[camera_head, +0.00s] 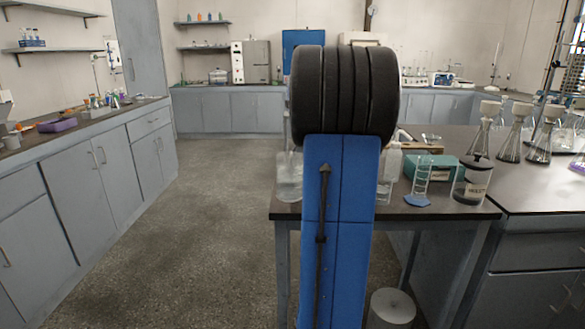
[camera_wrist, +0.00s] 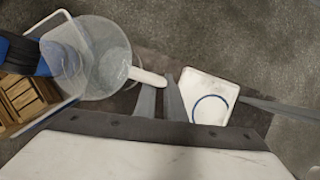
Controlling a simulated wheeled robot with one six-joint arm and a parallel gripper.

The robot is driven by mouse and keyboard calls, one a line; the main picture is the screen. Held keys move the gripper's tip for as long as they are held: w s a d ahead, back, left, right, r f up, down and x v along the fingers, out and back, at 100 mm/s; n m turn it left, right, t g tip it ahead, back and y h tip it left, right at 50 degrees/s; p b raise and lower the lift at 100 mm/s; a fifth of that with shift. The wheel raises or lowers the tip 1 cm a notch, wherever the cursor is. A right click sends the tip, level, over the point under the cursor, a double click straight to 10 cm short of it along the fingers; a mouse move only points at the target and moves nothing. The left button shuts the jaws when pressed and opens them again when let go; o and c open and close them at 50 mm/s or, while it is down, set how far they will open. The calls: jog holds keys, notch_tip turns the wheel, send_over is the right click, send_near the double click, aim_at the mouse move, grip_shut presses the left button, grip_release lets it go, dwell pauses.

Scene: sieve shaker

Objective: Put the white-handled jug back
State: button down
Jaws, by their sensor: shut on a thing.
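The jug (camera_wrist: 84,62) is clear, with a white handle (camera_wrist: 148,77) pointing right in the wrist view. My gripper (camera_wrist: 161,88) is shut on this handle, with one finger on each side. In the head view the clear jug (camera_head: 289,178) shows beside my blue arm at the table's left edge, partly hidden by the arm. My gripper is hidden there. A white square plate with a blue ring (camera_wrist: 210,98) lies right of the fingers in the wrist view. I cannot tell what, if anything, is under the jug.
A slatted wooden thing (camera_wrist: 28,98) lies close to the jug. The dark table (camera_head: 460,210) holds a teal box (camera_head: 432,167), a blue-based cylinder (camera_head: 420,184) and a lidded jar (camera_head: 472,182). Several flasks (camera_head: 515,135) stand at right. A round stool (camera_head: 392,306) is below. The left floor is clear.

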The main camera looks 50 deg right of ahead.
jog(key=shift+w+d, duration=0.3)
jog(key=shift+d, duration=0.05)
jog(key=shift+a+f, duration=0.1)
jog(key=shift+f, duration=0.65)
jog(key=shift+f, duration=0.1)
jog(key=c, duration=1.8)
grip_release()
jog(key=shift+c, duration=0.2)
jog(key=shift+s+r, duration=0.1)
jog(key=shift+r, duration=0.15)
jog(key=s+d, duration=0.2)
jog(key=d, duration=0.1)
jog(key=s+d, duration=0.3)
jog(key=s+d+r, duration=0.1)
jog(key=s+d, duration=0.1)
jog(key=d, duration=0.1)
jog(key=shift+s+d, duration=0.3)
jog(key=shift+d, duration=0.1)
jog(key=shift+f, duration=0.1)
